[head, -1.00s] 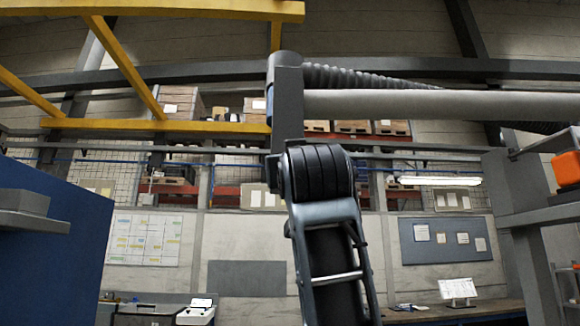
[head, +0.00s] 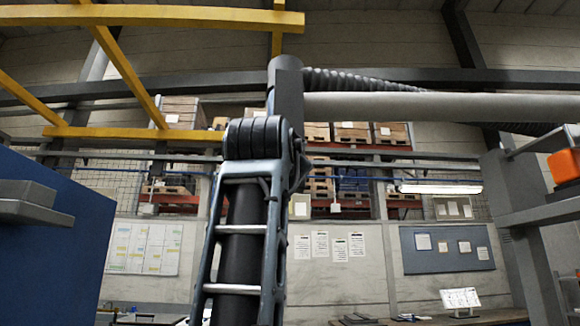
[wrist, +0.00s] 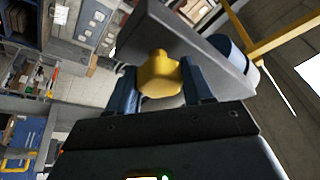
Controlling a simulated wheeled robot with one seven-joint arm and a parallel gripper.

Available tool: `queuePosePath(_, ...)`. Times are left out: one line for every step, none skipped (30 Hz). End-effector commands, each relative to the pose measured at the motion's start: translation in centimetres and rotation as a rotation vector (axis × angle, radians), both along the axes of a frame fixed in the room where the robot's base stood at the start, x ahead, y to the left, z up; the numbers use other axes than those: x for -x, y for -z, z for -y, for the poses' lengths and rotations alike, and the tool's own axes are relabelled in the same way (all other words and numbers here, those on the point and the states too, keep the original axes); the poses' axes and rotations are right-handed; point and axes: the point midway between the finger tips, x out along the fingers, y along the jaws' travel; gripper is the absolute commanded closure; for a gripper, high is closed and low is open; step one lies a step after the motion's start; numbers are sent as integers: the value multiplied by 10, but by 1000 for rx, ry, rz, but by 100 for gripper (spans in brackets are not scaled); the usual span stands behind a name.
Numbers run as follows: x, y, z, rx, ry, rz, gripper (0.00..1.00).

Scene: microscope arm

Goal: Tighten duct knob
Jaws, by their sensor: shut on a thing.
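The yellow knob (wrist: 160,74) sits between the two blue fingers of my gripper (wrist: 161,84) in the wrist view. My gripper is shut on it, one finger on each side. A flat grey bar (wrist: 188,40) lies right behind the knob, slanting across the view. In the head view, a jointed arm with a black hose inside a metal frame (head: 240,230) hangs from a grey post (head: 286,88). A ribbed duct (head: 355,80) runs right from this post. The knob and my gripper do not show in the head view.
At the right is a grey shelf frame (head: 520,235) with an orange object (head: 563,166). Yellow beams (head: 150,14) cross overhead. Racks with boxes (head: 350,131) stand behind.

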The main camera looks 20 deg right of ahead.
Motion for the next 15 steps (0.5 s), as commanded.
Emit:
queuePosePath(0,0,-1,-42,-3,12,80)
queuePosePath(0,0,-2,-70,-2,20,80)
queuePosePath(0,0,-1,-106,-1,32,80)
queuePosePath(0,0,-1,-132,-2,41,80)
queuePosePath(0,0,-1,-159,-2,49,80)
queuePosePath(0,0,-1,-194,-2,60,80)
queuePosePath(0,0,-1,-219,-1,68,80)
queuePosePath(0,-1,-1,-243,0,76,80)
queuePosePath(0,-1,-1,-276,-1,88,80)
queuePosePath(0,-1,-1,-300,-1,95,80)
queuePosePath(0,-1,-1,-323,-1,103,80)
queuePosePath(0,-1,-1,-353,0,112,80)
queuePosePath(0,-1,0,-374,0,118,80)
queuePosePath(0,-1,-1,-393,0,124,80)
queuePosePath(0,-1,-1,-418,-1,133,80)
